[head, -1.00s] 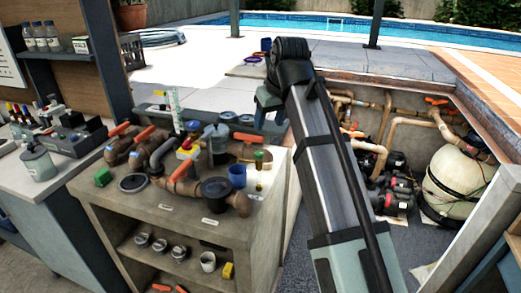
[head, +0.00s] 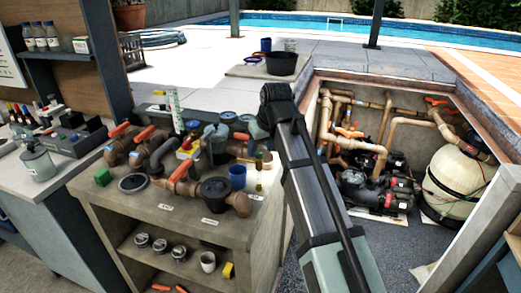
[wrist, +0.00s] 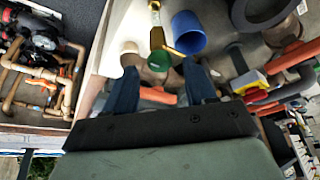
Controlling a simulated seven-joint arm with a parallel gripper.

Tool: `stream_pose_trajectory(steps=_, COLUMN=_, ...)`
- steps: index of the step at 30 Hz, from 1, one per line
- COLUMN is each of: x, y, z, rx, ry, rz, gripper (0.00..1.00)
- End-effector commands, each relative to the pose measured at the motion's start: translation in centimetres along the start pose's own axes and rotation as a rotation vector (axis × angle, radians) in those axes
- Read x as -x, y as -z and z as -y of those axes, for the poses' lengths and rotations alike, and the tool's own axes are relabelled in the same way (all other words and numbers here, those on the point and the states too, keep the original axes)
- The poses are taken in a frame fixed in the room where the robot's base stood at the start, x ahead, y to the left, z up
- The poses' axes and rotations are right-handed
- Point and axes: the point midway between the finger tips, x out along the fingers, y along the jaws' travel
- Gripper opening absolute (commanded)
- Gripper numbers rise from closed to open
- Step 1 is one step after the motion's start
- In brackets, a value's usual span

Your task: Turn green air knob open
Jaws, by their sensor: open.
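The green air knob (head: 259,155) is a small round cap on a brass fitting, at the right end of the pipework on the bench top. In the wrist view the green knob (wrist: 160,59) lies between the tips of my gripper (wrist: 160,72). My gripper is open, with one blue finger on each side of the knob. I cannot tell whether either finger touches it. In the head view my gripper (head: 258,129) is mostly hidden by my arm, just above the knob.
A blue cup (head: 237,176) stands close to the knob. Pipes with orange handles (head: 145,134) and a dark round pot (head: 214,190) crowd the bench (head: 150,215). A pit with a pump and a cream tank (head: 455,185) lies to the right. A black tub (head: 282,63) stands behind.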

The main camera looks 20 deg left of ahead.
Motion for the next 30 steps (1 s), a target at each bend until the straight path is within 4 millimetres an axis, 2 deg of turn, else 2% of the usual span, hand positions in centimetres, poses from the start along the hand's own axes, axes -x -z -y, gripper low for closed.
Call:
stream_pose_trajectory(steps=6, x=-1.3, y=0.0, z=0.0, rx=0.000, ry=0.000, rz=-0.001, gripper=0.55)
stream_pose_trajectory(steps=17, x=-1.5, y=0.0, z=0.0, rx=0.000, ry=0.000, rz=-0.001, gripper=0.54)
stream_pose_trajectory(steps=30, x=-1.5, y=0.0, z=0.0, rx=0.000, ry=0.000, rz=0.000, gripper=0.12)
